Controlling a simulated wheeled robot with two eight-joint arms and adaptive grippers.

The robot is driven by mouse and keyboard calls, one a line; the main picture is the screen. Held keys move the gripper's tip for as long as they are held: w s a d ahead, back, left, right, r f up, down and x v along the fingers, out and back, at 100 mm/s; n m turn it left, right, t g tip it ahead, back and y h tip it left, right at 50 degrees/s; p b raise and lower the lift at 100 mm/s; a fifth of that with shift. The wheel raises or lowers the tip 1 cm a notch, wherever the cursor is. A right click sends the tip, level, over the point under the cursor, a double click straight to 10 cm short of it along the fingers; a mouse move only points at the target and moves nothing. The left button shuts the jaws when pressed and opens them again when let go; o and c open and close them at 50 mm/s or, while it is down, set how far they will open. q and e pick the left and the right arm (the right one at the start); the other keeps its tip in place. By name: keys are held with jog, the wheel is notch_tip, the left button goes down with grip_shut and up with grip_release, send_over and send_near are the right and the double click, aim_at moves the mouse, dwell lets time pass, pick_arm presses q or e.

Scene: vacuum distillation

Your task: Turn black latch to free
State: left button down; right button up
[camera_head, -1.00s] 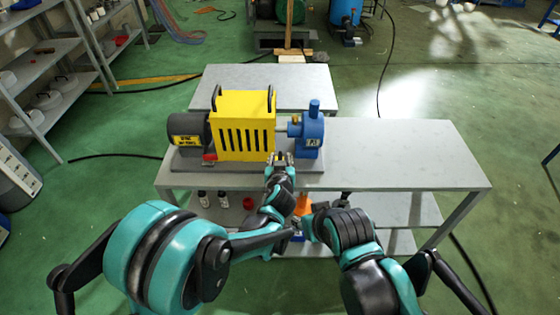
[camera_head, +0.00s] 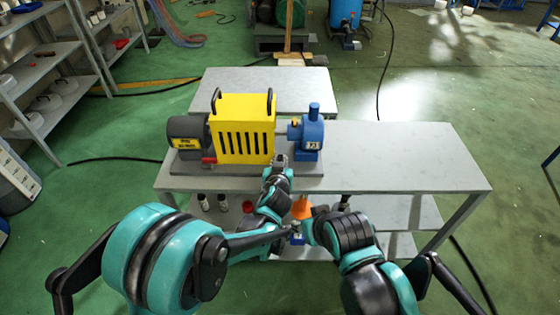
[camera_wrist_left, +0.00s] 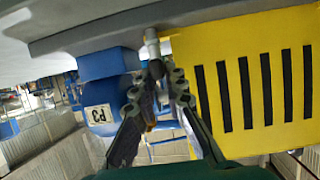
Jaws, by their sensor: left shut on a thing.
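A yellow slotted housing (camera_head: 245,128) joins a blue pump unit (camera_head: 312,135) through a short silver shaft; both also show in the left wrist view as the yellow cover (camera_wrist_left: 250,80) and the blue body (camera_wrist_left: 108,65). My left gripper (camera_head: 280,160) is at the front of the machine, below the gap between them. In the left wrist view, my left gripper (camera_wrist_left: 160,76) has its fingertips closed around a small dark piece just under the silver shaft (camera_wrist_left: 152,45). It looks like the black latch, mostly hidden by the fingers.
The machine sits on a grey base plate (camera_head: 185,168) on a metal table (camera_head: 400,155), whose right side is clear. A small red part (camera_head: 208,160) is at the machine's front left. Bottles (camera_head: 222,201) and an orange item (camera_head: 302,208) are on the lower shelf.

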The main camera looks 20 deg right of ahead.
pick_arm(q)
jog(key=shift+w+a+m+g+h, duration=0.15)
jog(key=shift+m+g+h, duration=0.15)
jog(key=shift+m+h, duration=0.45)
jog(key=shift+a+m+g+h, duration=0.15)
jog(key=shift+m+g+h, duration=0.15)
jog(key=shift+m+h, duration=0.4)
jog(key=m+g+h, duration=0.3)
jog(key=m+h, duration=0.1)
jog(key=shift+w+a+g, duration=0.15)
jog(key=shift+w+g, duration=0.1)
jog(key=shift+g, duration=0.05)
jog(key=m+g+h, duration=0.1)
jog(key=m, duration=0.1)
jog(key=m+g, duration=0.1)
jog(key=g, duration=0.1)
jog(key=shift+w+a+m+g+h, duration=0.1)
jog(key=shift+w+m+g+h, duration=0.1)
jog(key=shift+m+g+h, duration=0.15)
jog(key=shift+w+m+g+h+p, duration=0.1)
jog(key=shift+m+g+h+p, duration=0.3)
jog(key=shift+m+g, duration=1.65)
jog(key=shift+f+g, duration=0.1)
jog(key=shift+g, duration=0.2)
jog(key=c, duration=1.6)
grip_release()
jog(key=shift+o, duration=0.2)
